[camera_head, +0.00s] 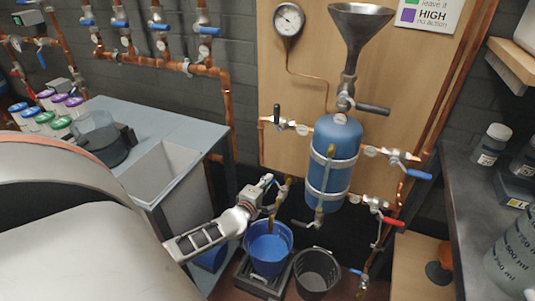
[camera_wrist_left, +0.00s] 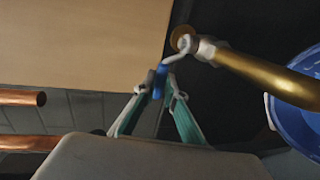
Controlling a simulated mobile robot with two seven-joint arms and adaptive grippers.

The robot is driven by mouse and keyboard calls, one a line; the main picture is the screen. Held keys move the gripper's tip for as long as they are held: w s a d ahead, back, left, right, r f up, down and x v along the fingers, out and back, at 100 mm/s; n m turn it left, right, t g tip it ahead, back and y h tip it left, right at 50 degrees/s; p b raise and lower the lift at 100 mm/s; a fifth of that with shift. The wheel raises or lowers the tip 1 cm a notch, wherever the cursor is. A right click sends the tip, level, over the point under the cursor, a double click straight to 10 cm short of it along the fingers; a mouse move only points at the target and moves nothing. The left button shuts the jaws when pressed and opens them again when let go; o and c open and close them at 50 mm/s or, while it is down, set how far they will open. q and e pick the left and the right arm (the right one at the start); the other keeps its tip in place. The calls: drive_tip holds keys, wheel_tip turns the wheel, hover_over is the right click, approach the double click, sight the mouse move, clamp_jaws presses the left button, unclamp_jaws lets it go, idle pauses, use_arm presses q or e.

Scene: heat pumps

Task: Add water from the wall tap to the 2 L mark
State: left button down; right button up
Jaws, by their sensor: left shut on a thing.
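The wall tap has a brass spout (camera_head: 272,210) that points down into a blue bucket (camera_head: 270,264). In the left wrist view the spout (camera_wrist_left: 265,75) runs right toward the bucket (camera_wrist_left: 290,115). My left gripper (camera_head: 268,184) is at the tap. In the wrist view its fingers (camera_wrist_left: 160,88) are shut on the tap's blue lever (camera_wrist_left: 161,78). The bucket stands upright under the spout. Its inside looks blue; I cannot make out a water stream, the level or a 2 L mark. My right gripper is not in view.
The bucket rests on a dark low platform (camera_head: 246,284), beside a dark grey bucket (camera_head: 317,272). A blue tank (camera_head: 333,150) with valves and a funnel (camera_head: 358,22) hangs on the wooden board. A sink bench (camera_head: 165,125) stands left; a dark counter (camera_head: 460,200) with a graduated jug (camera_head: 512,258) stands right.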

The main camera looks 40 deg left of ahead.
use_arm(q)
drive_tip(key=c, duration=2.1)
unclamp_jaws()
drive_tip(key=v, duration=1.2)
drive_tip(key=shift+r, duration=0.1)
